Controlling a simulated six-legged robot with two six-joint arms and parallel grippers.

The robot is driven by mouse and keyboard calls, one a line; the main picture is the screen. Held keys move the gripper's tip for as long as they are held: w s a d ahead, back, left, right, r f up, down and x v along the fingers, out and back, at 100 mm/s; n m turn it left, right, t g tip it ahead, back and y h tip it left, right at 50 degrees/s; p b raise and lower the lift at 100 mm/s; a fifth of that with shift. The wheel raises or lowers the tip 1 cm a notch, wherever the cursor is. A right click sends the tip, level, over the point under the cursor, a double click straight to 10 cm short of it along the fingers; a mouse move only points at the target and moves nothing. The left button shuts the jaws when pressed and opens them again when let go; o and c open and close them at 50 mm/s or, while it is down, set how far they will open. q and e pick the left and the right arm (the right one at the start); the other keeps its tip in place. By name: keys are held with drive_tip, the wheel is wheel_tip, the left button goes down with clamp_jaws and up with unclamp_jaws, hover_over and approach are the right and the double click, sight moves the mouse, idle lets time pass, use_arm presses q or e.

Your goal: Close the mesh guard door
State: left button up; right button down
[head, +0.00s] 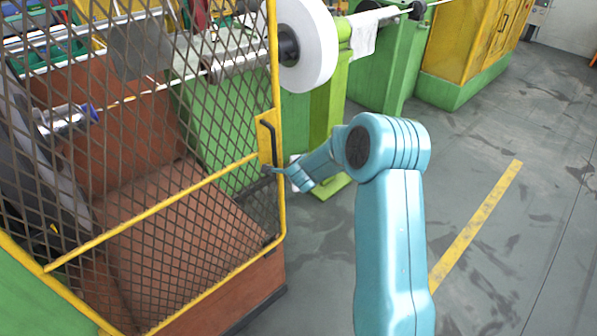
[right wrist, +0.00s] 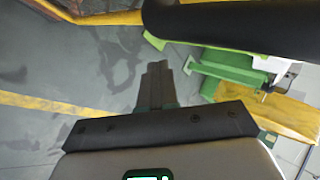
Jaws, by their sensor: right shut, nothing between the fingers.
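The mesh guard door (head: 150,212) has a yellow frame and dark diamond mesh, and fills the left of the head view. Its dark bar handle (head: 270,140) sits on a yellow plate at the door's right edge. My right gripper (head: 272,169) is shut and empty, with its fingertips at the door edge just below the handle. I cannot tell whether they touch. In the right wrist view the shut fingers (right wrist: 156,80) point away over the floor, and a thick dark bar (right wrist: 230,20), probably the handle, crosses close above them. My left gripper is not in view. How far the door stands open is unclear.
Behind the mesh are brown panels (head: 130,130) and machine parts. A white reel (head: 307,45) on a green stand (head: 327,130) is just beyond the handle. A yellow and green cabinet (head: 465,45) stands at the back. The grey floor (head: 530,250) on the right is clear.

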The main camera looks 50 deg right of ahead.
drive_tip(key=s+a+r, duration=0.1)
drive_tip(key=s+r, duration=0.6)
drive_tip(key=s, duration=0.1)
drive_tip(key=s+a+f+m+g+y, duration=0.1)
drive_tip(key=a+f+m+y, duration=0.2)
drive_tip(key=a+f+m, duration=0.55)
drive_tip(key=a+f+m+g+y, duration=0.1)
drive_tip(key=a+f+m+y, duration=0.4)
drive_tip(key=a, duration=0.6)
drive_tip(key=s+a+f+m+g+y, duration=0.1)
drive_tip(key=a+f+m+g+y, duration=0.1)
drive_tip(key=a+f+m, duration=0.55)
drive_tip(key=s+a+f+m, duration=0.1)
drive_tip(key=s+a+m, duration=0.2)
drive_tip(key=a+m, duration=0.2)
drive_tip(key=s+a+f+m+g, duration=0.1)
drive_tip(key=s+a+m, duration=0.3)
drive_tip(key=m, duration=0.8)
drive_tip(key=s+a+f+m+g, duration=0.1)
drive_tip(key=s+a+f+m, duration=0.2)
drive_tip(key=a+m, duration=0.4)
drive_tip(key=shift+s+a+m+y, duration=0.15)
drive_tip(key=shift+s+m+y, duration=0.35)
drive_tip(key=shift+m, duration=0.5)
